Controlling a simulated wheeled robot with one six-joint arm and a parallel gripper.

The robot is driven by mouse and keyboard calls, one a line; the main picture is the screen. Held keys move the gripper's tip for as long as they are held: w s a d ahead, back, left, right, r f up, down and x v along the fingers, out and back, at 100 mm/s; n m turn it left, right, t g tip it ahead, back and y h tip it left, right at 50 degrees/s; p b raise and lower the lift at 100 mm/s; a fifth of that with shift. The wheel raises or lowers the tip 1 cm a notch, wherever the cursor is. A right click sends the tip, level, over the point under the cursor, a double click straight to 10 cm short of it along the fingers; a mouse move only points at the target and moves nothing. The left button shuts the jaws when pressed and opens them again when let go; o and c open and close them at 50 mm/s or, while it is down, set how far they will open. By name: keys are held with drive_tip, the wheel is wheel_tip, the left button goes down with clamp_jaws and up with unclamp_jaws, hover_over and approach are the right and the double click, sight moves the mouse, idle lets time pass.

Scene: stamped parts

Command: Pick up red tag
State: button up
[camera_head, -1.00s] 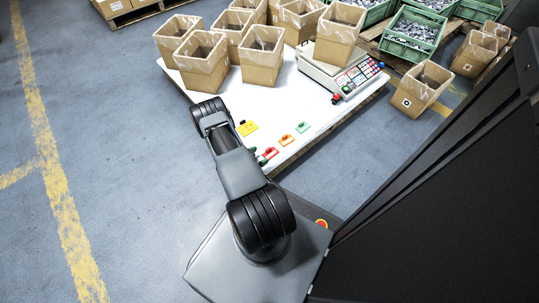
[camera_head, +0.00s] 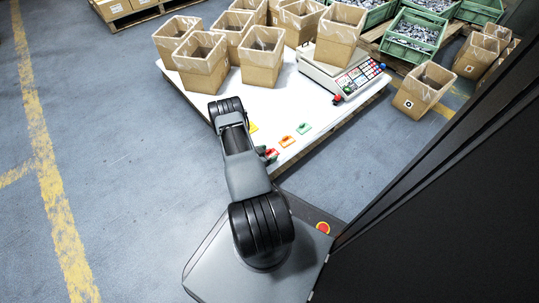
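My gripper (camera_head: 262,151) seems to be this dark end piece beside the red tag, mostly hidden behind my arm link. I cannot see its fingers clearly, nor whether it touches the tag. A small green spot shows just below the red tag; I cannot tell what it is.
A yellow tag (camera_head: 254,127) is partly hidden by my arm. Cardboard boxes (camera_head: 262,58) and a scale (camera_head: 342,74) stand behind.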

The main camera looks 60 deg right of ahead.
drive_tip(key=c, duration=0.9)
drive_tip(key=shift+o, duration=0.2)
